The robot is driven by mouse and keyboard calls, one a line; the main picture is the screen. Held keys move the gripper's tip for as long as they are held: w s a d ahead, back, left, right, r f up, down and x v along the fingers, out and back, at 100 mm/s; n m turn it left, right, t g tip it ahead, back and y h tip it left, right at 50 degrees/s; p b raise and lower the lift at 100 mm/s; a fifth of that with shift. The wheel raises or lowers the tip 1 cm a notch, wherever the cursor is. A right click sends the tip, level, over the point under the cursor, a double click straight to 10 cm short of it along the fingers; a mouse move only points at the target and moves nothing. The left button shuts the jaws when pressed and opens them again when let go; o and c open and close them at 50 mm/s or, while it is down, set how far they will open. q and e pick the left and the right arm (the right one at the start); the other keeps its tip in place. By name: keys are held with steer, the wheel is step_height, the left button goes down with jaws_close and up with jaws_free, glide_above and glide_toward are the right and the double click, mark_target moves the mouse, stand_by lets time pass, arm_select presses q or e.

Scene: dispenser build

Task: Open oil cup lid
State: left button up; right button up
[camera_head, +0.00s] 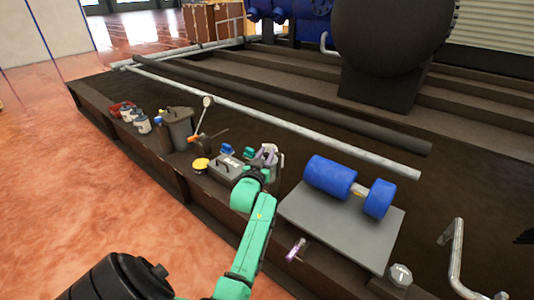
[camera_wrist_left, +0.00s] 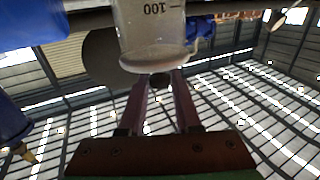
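A clear cup marked with an upside-down "100" (camera_wrist_left: 150,28) fills the top middle of the left wrist view; I take it for the oil cup. A small dark round knob (camera_wrist_left: 160,80) shows at its near end. The two purplish fingers of my left gripper (camera_wrist_left: 161,84) reach up on either side of this knob. I cannot tell whether they touch it.
The grey box (camera_head: 226,168), a yellow round item (camera_head: 201,164) and a dark bucket (camera_head: 179,130) stand along the dark platform's edge. A grey plate (camera_head: 335,235) carrying a blue roller (camera_head: 330,177) lies to the right. A long pipe (camera_head: 300,119) runs behind.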

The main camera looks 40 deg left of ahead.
arm_select(q)
jaws_close()
stand_by(1.2)
